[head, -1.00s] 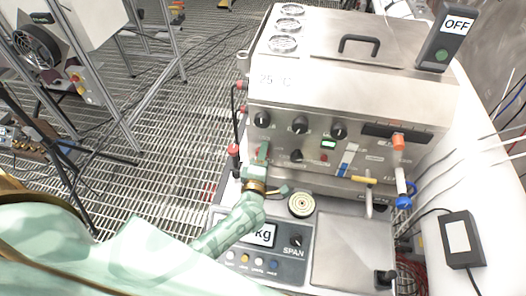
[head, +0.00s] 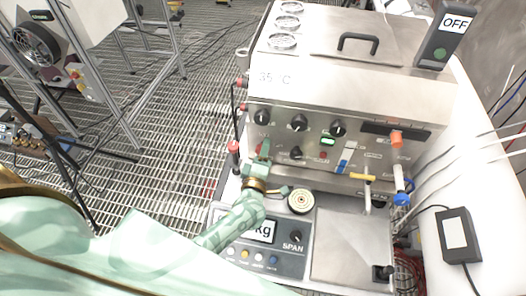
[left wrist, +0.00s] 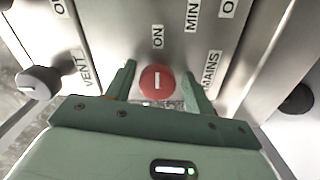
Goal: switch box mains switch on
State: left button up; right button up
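The switch box is the steel box (head: 350,90) in the head view, with knobs and switches on its front. In the left wrist view a round red switch (left wrist: 157,82) with a white bar sits below an "ON" label (left wrist: 157,37). A "MAINS" label (left wrist: 210,70) stands to its right. My left gripper (left wrist: 160,92) is open, one finger on each side of the red switch, with small gaps showing. In the head view my left gripper (head: 262,158) is at the lower left of the front, hiding the switch partly. My right gripper is not in view.
A dark post with an "OFF" sign (head: 453,23) stands at the box's top right. Below the front are a scale with a "SPAN" knob (head: 295,237) and a round dial (head: 301,201). A yellow-handled lever (head: 362,177) and a blue valve (head: 402,199) are to the right.

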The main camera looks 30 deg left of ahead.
pick_arm(q)
jog(key=shift+s, duration=0.1)
jog(key=v, duration=1.6)
jog(key=shift+d+b, duration=0.1)
jog(key=shift+b, duration=0.2)
jog(key=shift+s, duration=0.1)
